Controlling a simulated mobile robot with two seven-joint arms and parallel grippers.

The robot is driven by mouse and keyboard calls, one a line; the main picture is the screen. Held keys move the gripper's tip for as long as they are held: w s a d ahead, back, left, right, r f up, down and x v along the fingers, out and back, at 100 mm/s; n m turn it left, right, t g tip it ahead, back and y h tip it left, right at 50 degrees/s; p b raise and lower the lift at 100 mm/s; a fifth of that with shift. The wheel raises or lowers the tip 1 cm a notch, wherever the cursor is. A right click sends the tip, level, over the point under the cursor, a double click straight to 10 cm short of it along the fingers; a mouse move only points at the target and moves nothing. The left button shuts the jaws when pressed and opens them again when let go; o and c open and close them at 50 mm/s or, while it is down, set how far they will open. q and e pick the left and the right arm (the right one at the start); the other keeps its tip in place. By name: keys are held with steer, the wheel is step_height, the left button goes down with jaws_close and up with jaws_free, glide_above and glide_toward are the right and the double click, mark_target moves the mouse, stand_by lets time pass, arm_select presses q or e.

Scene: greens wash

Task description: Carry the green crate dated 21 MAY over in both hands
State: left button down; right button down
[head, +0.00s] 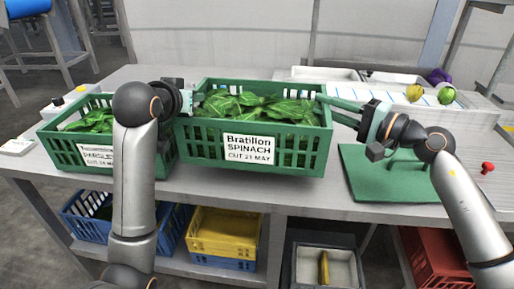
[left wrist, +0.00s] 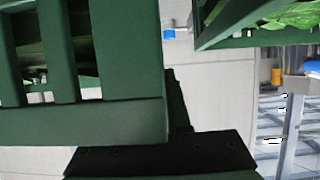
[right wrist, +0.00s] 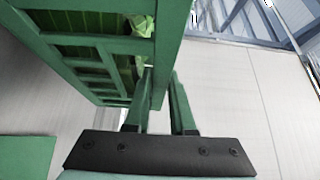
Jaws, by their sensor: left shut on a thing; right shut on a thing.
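The green crate dated 21 MAY (head: 312,158) is full of spinach leaves and has a white label reading Bratillon SPINACH CUT 21 MAY. It looks level and seems held just above the metal table. My left gripper (head: 192,98) is shut on its left end wall; the crate also fills the left of the left wrist view (left wrist: 80,122). My right gripper (head: 332,106) is shut on its right end wall, and in the right wrist view the crate wall (right wrist: 172,45) runs between the fingers. The left fingertips are largely hidden.
A second green crate (head: 60,150) with greens stands close on the left, partly behind my left arm. A green mat (head: 385,180) lies to the right. White trays (head: 325,74) and a sloped board with round vegetables (head: 414,93) stand behind. Yellow (head: 225,228) and blue crates sit below.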

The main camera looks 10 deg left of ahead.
stand_by(0.3)
